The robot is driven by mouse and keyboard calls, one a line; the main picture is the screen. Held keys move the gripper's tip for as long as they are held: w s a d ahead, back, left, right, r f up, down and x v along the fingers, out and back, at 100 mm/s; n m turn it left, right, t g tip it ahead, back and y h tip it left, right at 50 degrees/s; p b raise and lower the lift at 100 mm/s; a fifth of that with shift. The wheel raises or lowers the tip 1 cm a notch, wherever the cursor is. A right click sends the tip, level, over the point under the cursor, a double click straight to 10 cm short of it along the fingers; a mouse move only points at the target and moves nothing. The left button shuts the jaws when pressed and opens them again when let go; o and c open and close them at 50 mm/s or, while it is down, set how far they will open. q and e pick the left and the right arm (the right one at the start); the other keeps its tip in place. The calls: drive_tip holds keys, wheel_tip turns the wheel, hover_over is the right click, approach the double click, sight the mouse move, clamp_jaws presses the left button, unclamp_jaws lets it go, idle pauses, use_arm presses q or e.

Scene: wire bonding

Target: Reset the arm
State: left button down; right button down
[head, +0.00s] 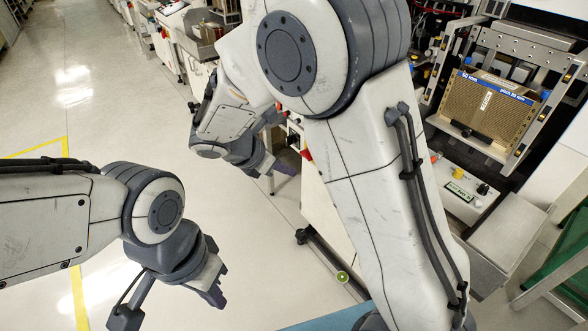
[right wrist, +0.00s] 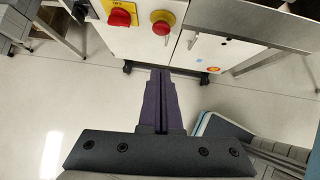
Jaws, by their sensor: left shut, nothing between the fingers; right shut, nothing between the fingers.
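My left gripper (head: 217,297) hangs over the open floor at the lower left of the head view. Its dark fingers are shut and empty. My right arm is raised and bent across the middle of the head view. My right gripper (head: 276,170) points toward a white machine cabinet (head: 325,210). In the right wrist view, my right gripper (right wrist: 161,74) has its two purple fingers together with nothing between them. That view looks down at the floor and the cabinet front.
A red knob (right wrist: 119,17) and a red emergency button (right wrist: 162,27) sit on the cabinet front. A machine with a brown slotted magazine (head: 490,108) stands at the right. A green-covered stand (head: 560,255) is at the far right. The floor (head: 110,100) at the left is clear.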

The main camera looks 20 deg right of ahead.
idle(0.5)
drive_tip(key=s+a+r+m+g+y, duration=0.15)
drive_tip(key=s+a+m+y, duration=0.25)
drive_tip(key=s+m, duration=0.65)
drive_tip(key=s+a+r+m+g+y, duration=0.15)
drive_tip(key=s+a+m+y, duration=0.3)
drive_tip(key=s, duration=1.05)
wheel_tip(320, 180, up, 14)
drive_tip(key=p, duration=1.5)
drive_tip(key=shift+m, duration=0.3)
